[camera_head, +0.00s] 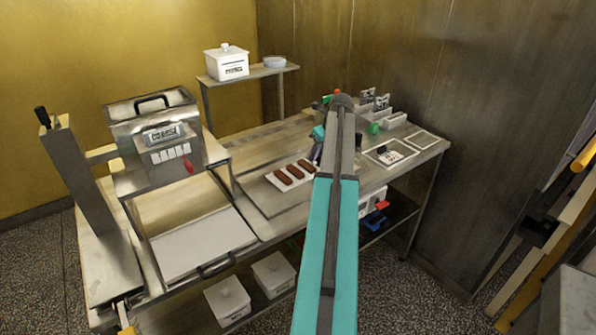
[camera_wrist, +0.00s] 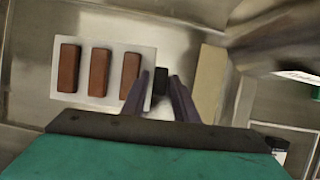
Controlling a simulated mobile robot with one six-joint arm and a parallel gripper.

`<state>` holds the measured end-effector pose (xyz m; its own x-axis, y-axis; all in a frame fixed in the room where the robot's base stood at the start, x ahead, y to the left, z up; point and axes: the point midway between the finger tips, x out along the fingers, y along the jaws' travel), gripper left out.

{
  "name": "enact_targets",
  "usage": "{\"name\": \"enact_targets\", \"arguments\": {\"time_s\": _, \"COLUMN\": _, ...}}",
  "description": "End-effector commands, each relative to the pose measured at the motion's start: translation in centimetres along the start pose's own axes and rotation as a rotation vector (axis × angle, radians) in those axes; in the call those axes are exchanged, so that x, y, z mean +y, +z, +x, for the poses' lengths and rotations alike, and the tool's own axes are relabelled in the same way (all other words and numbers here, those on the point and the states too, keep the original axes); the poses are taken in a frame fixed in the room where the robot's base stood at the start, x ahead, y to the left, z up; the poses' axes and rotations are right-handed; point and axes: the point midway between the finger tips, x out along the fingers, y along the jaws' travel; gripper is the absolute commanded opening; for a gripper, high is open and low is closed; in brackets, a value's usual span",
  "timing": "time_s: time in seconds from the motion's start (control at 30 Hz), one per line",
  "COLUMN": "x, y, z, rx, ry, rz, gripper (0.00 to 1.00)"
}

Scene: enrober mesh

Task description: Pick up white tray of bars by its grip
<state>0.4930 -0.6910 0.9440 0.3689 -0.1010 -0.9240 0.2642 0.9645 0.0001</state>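The white tray (camera_head: 271,178) lies on the steel bench, left of my arm, with three brown bars (camera_head: 291,174) on it. In the wrist view the tray (camera_wrist: 115,44) is at the upper left, with the bars (camera_wrist: 100,72) side by side. A small black grip (camera_wrist: 160,81) stands at the tray's right edge. My gripper (camera_wrist: 160,88) is open, its two dark fingers on either side of the grip, with narrow gaps showing. The left finger is close to the right-hand bar; I cannot tell whether they touch. In the head view my arm hides the grip and most of the gripper.
A steel machine (camera_head: 156,140) with a handle stands left on the bench. White lidded boxes (camera_head: 228,298) sit on the lower shelf. Small holders (camera_head: 388,118) and a flat plate (camera_head: 390,154) lie to the right. A beige strip (camera_wrist: 209,84) lies right of my fingers.

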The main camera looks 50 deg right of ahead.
Motion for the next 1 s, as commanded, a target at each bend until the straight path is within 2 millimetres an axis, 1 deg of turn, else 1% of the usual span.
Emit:
{"name": "enact_targets", "arguments": {"time_s": 0.5, "x": -0.06, "y": -0.05, "z": 0.03, "rx": 0.0, "ry": -0.001, "rz": 0.001, "gripper": 0.27}}
{"name": "enact_targets", "arguments": {"time_s": 0.53, "x": -0.07, "y": -0.05, "z": 0.02, "rx": 0.0, "ry": -0.001, "rz": 0.001, "gripper": 0.25}}
{"name": "enact_targets", "arguments": {"time_s": 0.67, "x": -0.08, "y": -0.06, "z": 0.02, "rx": 0.0, "ry": -0.001, "rz": 0.001, "gripper": 0.03}}
{"name": "enact_targets", "arguments": {"time_s": 0.7, "x": -0.08, "y": -0.06, "z": 0.02, "rx": 0.0, "ry": -0.001, "rz": 0.001, "gripper": 0.0}}
{"name": "enact_targets", "arguments": {"time_s": 1.0, "x": -0.11, "y": -0.04, "z": -0.06, "rx": -0.001, "ry": -0.001, "rz": 0.002, "gripper": 0.0}}
